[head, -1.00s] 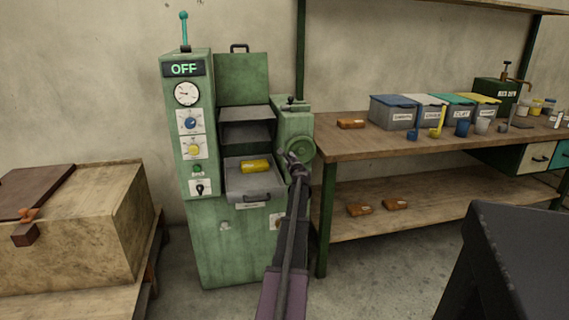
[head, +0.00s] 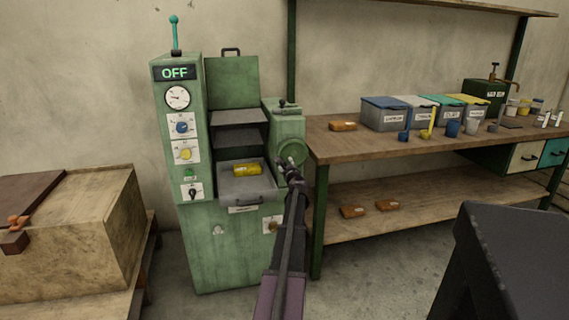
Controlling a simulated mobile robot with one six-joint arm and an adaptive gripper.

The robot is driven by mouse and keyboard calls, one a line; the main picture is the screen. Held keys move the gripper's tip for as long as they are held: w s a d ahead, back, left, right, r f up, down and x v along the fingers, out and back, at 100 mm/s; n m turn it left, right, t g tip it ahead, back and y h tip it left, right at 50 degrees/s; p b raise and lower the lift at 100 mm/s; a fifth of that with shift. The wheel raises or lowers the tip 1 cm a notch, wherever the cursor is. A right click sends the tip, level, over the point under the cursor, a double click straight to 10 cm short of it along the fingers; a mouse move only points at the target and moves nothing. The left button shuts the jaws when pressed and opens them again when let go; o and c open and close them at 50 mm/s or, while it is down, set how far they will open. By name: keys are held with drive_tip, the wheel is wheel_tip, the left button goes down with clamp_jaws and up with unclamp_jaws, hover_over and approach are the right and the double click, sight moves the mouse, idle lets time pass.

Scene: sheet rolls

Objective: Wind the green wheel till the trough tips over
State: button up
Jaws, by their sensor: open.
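The green wheel (head: 291,150) is on the right side of the green machine (head: 232,240), below a small lever. My gripper (head: 290,166) is open at the wheel's lower part and overlaps it in the picture; I cannot tell whether it touches. The grey trough (head: 262,187) sits at the machine's front and looks level. A yellow block (head: 247,169) lies in it. My arm hides part of the machine's lower right side. The display (head: 174,73) reads OFF.
A wooden bench (head: 345,149) stands right of the machine, with lidded bins (head: 386,116) and small cups. A wooden chest (head: 75,225) stands at the left. A dark block-like shape (head: 510,260) fills the lower right. Floor shows between machine and bench.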

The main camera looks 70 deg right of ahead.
drive_tip(key=v, duration=0.7)
drive_tip(key=shift+s, duration=0.3)
drive_tip(key=shift+a, duration=0.1)
drive_tip(key=shift+f, duration=0.15)
drive_tip(key=c, duration=0.7)
drive_tip(key=shift+f+b, duration=0.2)
drive_tip(key=shift+b, duration=0.2)
clamp_jaws()
wheel_tip(320, 180, down, 9)
drive_tip(key=m+t+h+b, duration=0.1)
drive_tip(key=m+h+b, duration=0.1)
drive_tip(key=m+b, duration=0.5)
drive_tip(key=b, duration=0.6)
drive_tip(key=shift+s+f+t+b, duration=0.2)
drive_tip(key=shift+s+t+b, duration=0.1)
drive_tip(key=shift+t+b, duration=0.1)
